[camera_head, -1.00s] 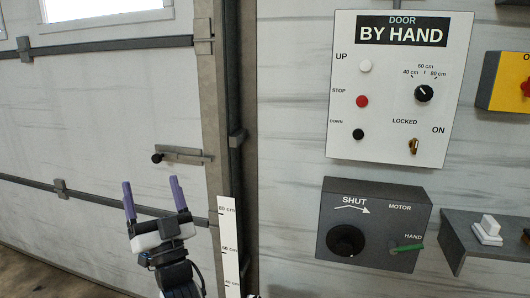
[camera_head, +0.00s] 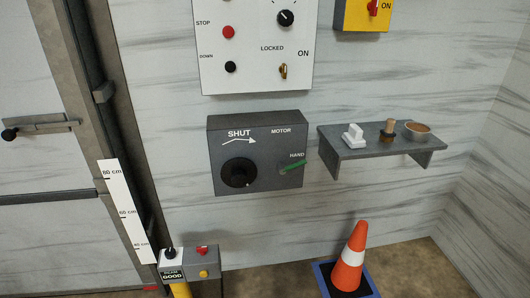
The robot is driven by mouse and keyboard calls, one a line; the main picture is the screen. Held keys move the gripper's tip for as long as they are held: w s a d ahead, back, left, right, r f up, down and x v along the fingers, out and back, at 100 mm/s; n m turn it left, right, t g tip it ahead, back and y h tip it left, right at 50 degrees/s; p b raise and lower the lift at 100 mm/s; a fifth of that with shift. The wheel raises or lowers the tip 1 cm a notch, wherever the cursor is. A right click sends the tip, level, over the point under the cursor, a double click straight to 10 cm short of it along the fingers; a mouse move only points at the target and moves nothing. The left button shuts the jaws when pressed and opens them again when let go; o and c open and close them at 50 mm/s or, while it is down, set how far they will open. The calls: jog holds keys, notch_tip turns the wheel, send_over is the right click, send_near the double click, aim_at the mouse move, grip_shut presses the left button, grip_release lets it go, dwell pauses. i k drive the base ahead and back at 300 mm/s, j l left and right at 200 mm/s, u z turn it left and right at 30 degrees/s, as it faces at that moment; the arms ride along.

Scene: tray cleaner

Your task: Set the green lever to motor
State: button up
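The green lever (camera_head: 293,167) sits on the right side of the front of a dark grey box (camera_head: 225,180) on the wall. Its free end points right and slightly up, just below the HAND label. The MOTOR label is higher on the same box. A black round knob (camera_head: 239,173) is at the box's left, under the word SHUT and an arrow. My gripper is not in the current view.
A grey shelf (camera_head: 355,150) with small items is to the right. A post-mounted control box (camera_head: 190,264) stands below left, and an orange cone (camera_head: 349,262) below right.

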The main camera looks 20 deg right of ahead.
aim_at(283, 170)
jog(key=i+l, duration=0.1)
jog(key=l, duration=0.35)
jog(key=i+l, duration=0.1)
jog(key=l, duration=0.35)
jog(key=i+l, duration=0.1)
jog(key=l, duration=0.35)
